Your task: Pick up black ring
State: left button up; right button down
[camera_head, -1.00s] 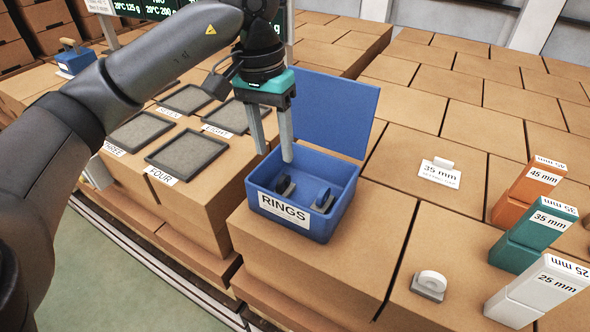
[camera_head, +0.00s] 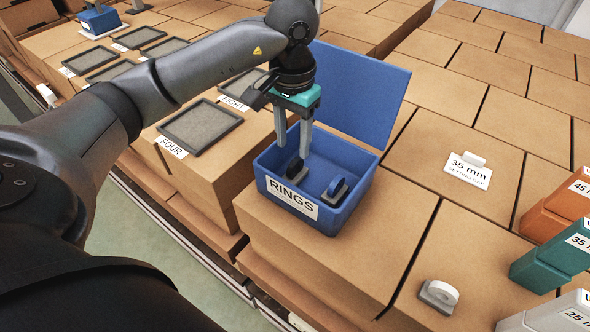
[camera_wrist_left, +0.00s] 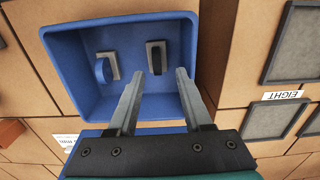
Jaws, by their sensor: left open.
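The black ring (camera_head: 295,167) stands upright in a light holder inside the blue RINGS box (camera_head: 346,214), on the box's left side in the head view. It shows in the left wrist view (camera_wrist_left: 157,61) as well. A blue ring (camera_head: 336,187) stands in its own holder to the right of it; in the wrist view (camera_wrist_left: 102,70) it is on the left. My left gripper (camera_head: 293,153) points down over the box, open and empty. In the wrist view its fingertips (camera_wrist_left: 160,75) lie on either side of the black ring's line, seemingly above it. My right gripper is out of view.
The raised blue lid (camera_head: 358,95) stands behind the box. A white ring (camera_head: 440,291) on a holder sits at the front right. A 35 mm sign (camera_head: 468,171) and orange, teal and white blocks are on the right. Framed trays (camera_head: 200,126) lie on the left.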

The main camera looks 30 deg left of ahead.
aim_at(295, 161)
pick_arm(q)
jog(key=shift+d+f+p, duration=0.15)
jog(key=shift+f+p, duration=0.2)
jog(key=shift+f, duration=1.2)
jog(key=shift+d+f+p, duration=0.1)
jog(key=shift+f+p, duration=0.25)
jog(key=shift+f, duration=1.15)
jog(key=shift+c, duration=0.2)
grip_shut()
